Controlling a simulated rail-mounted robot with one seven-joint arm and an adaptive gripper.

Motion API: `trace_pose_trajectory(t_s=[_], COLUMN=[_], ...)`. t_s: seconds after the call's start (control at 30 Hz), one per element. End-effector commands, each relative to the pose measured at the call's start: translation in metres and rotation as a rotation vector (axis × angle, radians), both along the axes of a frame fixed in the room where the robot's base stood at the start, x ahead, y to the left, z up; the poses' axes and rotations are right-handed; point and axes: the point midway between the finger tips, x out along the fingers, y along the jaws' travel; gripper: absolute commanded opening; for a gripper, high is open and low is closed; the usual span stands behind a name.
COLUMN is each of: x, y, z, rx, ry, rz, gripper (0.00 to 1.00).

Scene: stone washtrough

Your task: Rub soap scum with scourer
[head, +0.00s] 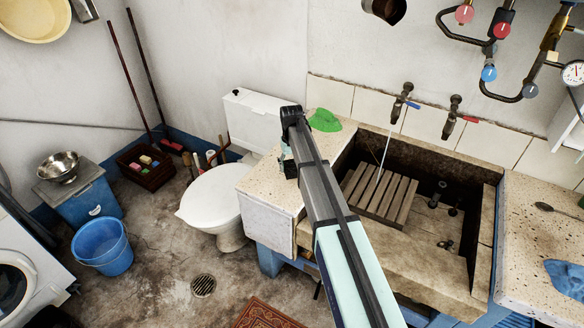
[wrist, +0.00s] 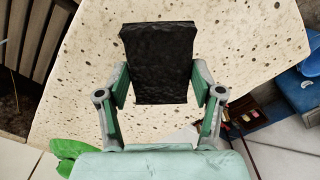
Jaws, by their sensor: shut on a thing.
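My gripper (wrist: 158,88) is shut on a black, rough, block-like scourer (wrist: 156,52), with one green-padded finger at each side of it. The scourer is over the pale speckled counter (wrist: 240,40); I cannot tell whether it touches the surface. In the head view my gripper (head: 289,165) is over the counter (head: 262,188) left of the stone trough, and my arm hides part of it. I cannot make out a distinct patch of soap scum in either view.
A green crumpled thing (head: 324,121) lies at the counter's back. The trough (head: 425,250) holds a wooden slatted rack (head: 383,194) under a running tap (head: 402,102). A toilet (head: 213,197) stands left of the counter. A blue bucket (head: 101,245) is on the floor.

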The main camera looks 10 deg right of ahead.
Motion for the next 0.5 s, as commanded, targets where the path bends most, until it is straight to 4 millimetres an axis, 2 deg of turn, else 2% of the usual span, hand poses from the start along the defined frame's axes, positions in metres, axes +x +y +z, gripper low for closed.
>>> trace_pose_trajectory(t_s=[0.03, 0.3, 0.5], x=[0.000, 0.000, 0.000], y=[0.000, 0.000, 0.000], z=[0.008, 0.032, 0.044], rx=[0.000, 0.000, 0.000], ry=[-0.001, 0.000, 0.000], rz=[0.000, 0.000, 0.000], gripper=[0.34, 0.34, 0.34])
